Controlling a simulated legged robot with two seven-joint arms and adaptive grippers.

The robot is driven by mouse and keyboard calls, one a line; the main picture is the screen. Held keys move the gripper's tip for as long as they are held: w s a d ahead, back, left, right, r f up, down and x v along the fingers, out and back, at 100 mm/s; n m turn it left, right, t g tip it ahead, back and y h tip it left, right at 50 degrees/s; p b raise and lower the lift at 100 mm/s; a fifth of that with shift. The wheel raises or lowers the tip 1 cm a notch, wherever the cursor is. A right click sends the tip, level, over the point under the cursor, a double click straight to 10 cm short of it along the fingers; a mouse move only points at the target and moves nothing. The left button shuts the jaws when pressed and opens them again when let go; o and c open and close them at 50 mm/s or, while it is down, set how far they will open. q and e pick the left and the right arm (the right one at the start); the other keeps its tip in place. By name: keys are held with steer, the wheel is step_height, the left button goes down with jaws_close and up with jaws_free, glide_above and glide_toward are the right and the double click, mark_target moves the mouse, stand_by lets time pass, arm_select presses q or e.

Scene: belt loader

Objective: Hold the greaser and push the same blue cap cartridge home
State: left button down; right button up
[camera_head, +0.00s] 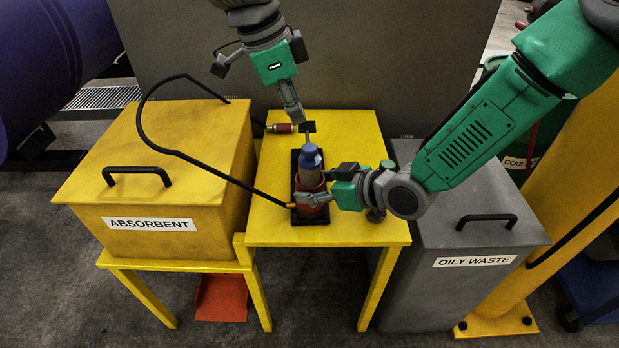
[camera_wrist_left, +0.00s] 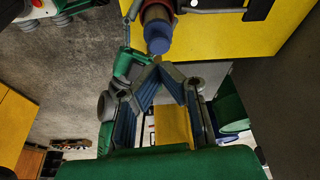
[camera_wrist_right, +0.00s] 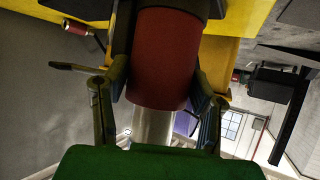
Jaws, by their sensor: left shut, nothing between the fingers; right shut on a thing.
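The greaser (camera_head: 311,186) has a red barrel and stands upright in a black holder (camera_head: 312,218) on the yellow table. My right gripper (camera_head: 312,198) is shut around the red barrel, also seen in the right wrist view (camera_wrist_right: 163,60). My left gripper (camera_head: 299,119) is shut and empty, above and behind the blue cap in the head view. The left wrist view shows the closed fingertips (camera_wrist_left: 160,63) close to the blue cap (camera_wrist_left: 159,46); contact cannot be told. How deep the cartridge sits is hidden.
A black hose (camera_head: 141,112) loops left from the greaser to a red fitting (camera_head: 283,128) on the table. A yellow absorbent bin (camera_head: 150,165) stands left and a grey oily waste bin (camera_head: 480,220) right. The table's front right corner (camera_head: 370,230) is clear.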

mark_target(309, 147)
arm_select(q)
steer(key=shift+x, duration=2.9)
steer(key=shift+f, duration=0.35)
steer(key=shift+r, duration=0.15)
steer(key=shift+a+r, duration=0.1)
steer(key=shift+r, duration=1.8)
steer(key=v, duration=1)
steer(key=shift+r, duration=0.35)
steer(key=shift+a, duration=0.15)
arm_select(e)
steer(key=o, duration=1)
